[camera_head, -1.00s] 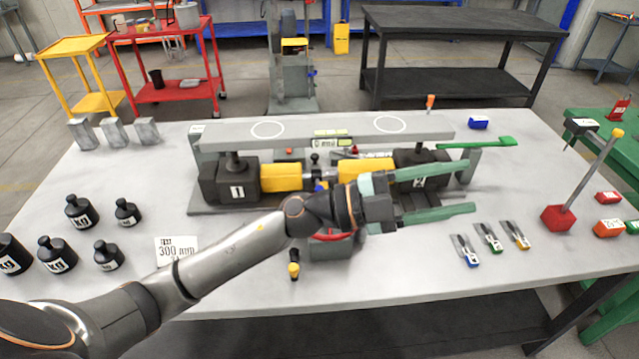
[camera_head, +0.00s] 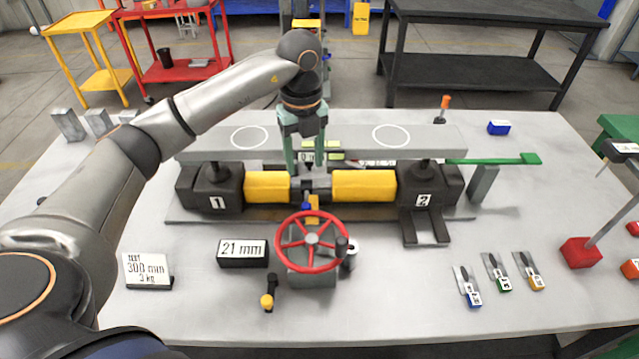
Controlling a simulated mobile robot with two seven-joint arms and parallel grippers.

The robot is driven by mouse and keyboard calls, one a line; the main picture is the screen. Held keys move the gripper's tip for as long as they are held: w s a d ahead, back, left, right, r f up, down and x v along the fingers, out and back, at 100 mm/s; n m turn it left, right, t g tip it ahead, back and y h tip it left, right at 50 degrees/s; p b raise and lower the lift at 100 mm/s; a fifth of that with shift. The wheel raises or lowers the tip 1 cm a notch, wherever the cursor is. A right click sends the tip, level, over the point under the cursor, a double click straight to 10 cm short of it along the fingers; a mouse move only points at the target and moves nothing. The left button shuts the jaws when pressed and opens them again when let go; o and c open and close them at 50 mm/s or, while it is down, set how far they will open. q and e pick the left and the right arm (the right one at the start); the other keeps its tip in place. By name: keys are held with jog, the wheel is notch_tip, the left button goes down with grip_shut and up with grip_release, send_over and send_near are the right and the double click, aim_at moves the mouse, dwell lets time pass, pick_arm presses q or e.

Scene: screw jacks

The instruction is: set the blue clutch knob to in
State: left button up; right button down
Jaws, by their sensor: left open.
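The blue clutch knob (camera_head: 306,206) shows as a small blue spot in front of the grey coupling (camera_head: 318,184), in the middle of the jack assembly. A small yellow part lies right beside it. My left gripper (camera_head: 306,168) points down from above, open, with its two green fingers apart. Its fingertips are near the grey coupling, a little behind and above the knob in the picture. I cannot tell whether they touch anything. The knob's in or out marking is too small to read. My right gripper is not in view.
Yellow shaft covers (camera_head: 268,187) join jacks 1 and 2 under a grey beam (camera_head: 400,142). A red handwheel (camera_head: 312,240) stands just in front of the knob. A "21 mm" display (camera_head: 243,253) and a "300 mm" sign (camera_head: 148,270) stand front left. Feeler gauges (camera_head: 497,272) lie right.

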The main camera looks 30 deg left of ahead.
aim_at(306, 205)
pick_arm(q)
jog(key=f, duration=0.4)
jog(key=shift+s, duration=0.25)
notch_tip(306, 205, down, 7)
jog(key=shift+w+f+p, duration=0.1)
jog(key=shift+f+p, duration=0.1)
jog(key=shift+p, duration=0.45)
jog(key=shift+f, duration=0.5)
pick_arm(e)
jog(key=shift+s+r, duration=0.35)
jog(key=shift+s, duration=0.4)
pick_arm(q)
grip_shut()
jog(key=shift+w, duration=0.1)
